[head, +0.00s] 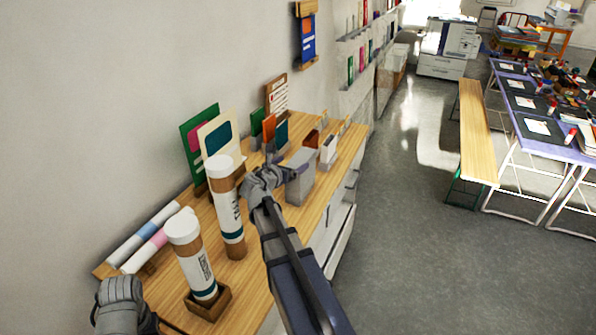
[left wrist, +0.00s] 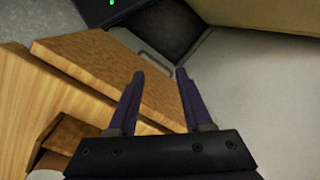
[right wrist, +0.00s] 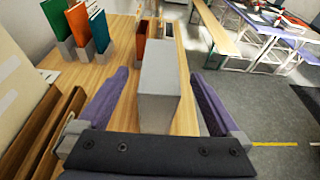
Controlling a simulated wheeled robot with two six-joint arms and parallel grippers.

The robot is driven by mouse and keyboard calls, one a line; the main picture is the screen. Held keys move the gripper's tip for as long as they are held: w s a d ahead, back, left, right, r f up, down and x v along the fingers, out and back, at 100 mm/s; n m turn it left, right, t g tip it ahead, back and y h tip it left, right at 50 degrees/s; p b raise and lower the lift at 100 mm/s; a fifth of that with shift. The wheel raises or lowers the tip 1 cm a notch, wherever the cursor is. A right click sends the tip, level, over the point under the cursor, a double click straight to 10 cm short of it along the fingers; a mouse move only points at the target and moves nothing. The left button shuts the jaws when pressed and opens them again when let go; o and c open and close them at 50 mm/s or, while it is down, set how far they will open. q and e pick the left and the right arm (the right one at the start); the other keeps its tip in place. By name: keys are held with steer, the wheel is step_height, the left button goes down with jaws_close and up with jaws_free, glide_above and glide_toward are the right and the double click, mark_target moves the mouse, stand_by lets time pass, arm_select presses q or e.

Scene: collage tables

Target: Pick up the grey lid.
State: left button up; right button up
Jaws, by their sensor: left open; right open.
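A pale grey box-shaped thing (head: 301,182) stands on the wooden counter, just beyond my right gripper in the head view. In the right wrist view the grey thing (right wrist: 160,88) lies between the open fingers of my right gripper (right wrist: 160,74), with a gap on each side. I cannot tell a separate grey lid from its top. My right gripper is open and empty. My left gripper (left wrist: 158,73) is open and empty over the counter's wooden edge; in the head view only part of my left arm's end shows at the lower left.
The wooden counter (head: 258,268) runs along the wall. White tubes (head: 227,205) (head: 198,262) stand left of my right arm. Upright cards and books (head: 204,140) stand by the wall. A bench (head: 475,130) and tables are at right; the floor between is clear.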

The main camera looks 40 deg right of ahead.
mark_target(298, 162)
steer(key=shift+w+f, duration=0.15)
steer(key=shift+f, duration=0.2)
steer(key=shift+b+x, duration=0.45)
steer(key=shift+x, duration=0.9)
steer(key=b+x, duration=0.2)
steer(key=x, duration=0.3)
steer(key=shift+f, duration=0.2)
steer(key=shift+c, duration=0.6)
steer(key=c, duration=1.2)
